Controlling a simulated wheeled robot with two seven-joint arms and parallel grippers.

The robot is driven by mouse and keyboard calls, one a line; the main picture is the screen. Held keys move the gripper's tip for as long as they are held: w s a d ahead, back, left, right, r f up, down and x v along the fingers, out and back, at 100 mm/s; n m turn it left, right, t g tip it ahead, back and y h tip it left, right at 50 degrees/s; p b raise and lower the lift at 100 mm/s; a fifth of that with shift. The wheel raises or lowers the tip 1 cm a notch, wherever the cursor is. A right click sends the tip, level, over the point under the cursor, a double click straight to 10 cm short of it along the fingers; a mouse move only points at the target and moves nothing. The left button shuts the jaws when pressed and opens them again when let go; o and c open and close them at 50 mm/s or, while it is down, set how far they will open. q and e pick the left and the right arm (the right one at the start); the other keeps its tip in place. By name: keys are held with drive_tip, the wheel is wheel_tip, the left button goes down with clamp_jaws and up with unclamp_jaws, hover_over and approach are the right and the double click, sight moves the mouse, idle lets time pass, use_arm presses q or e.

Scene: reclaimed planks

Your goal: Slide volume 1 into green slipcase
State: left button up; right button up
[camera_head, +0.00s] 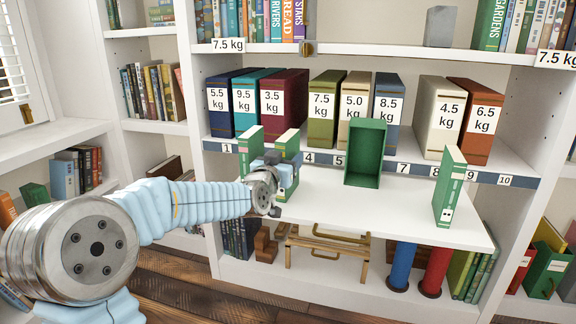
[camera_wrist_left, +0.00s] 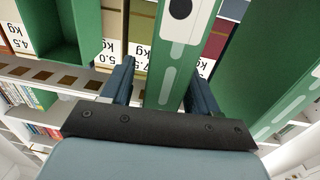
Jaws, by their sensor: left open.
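The green slipcase (camera_head: 366,152) stands on the pull-out white shelf with its open side toward me; part of it shows in the left wrist view (camera_wrist_left: 62,35). Three slim green-and-white volumes stand on the shelf: one at the left (camera_head: 250,140), one beside it (camera_head: 288,143) at my left gripper, one at the right (camera_head: 449,185). My left gripper (camera_head: 277,166) is open, its fingers either side of the second volume's spine, which also shows in the left wrist view (camera_wrist_left: 172,60). That spine's white label shows a black dot. I cannot read volume numbers. My right gripper is not in view.
A row of weight-labelled binders, such as a blue one (camera_head: 219,105) and an orange one (camera_head: 483,122), stands behind on the numbered shelf strip (camera_head: 404,168). The white shelf (camera_head: 400,205) is clear between the slipcase and the right volume. A grey block (camera_head: 440,26) sits above.

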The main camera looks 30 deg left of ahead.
use_arm(q)
drive_tip(key=shift+w, duration=0.1)
drive_tip(key=shift+c, duration=0.2)
clamp_jaws()
drive_tip(key=shift+r, duration=0.1)
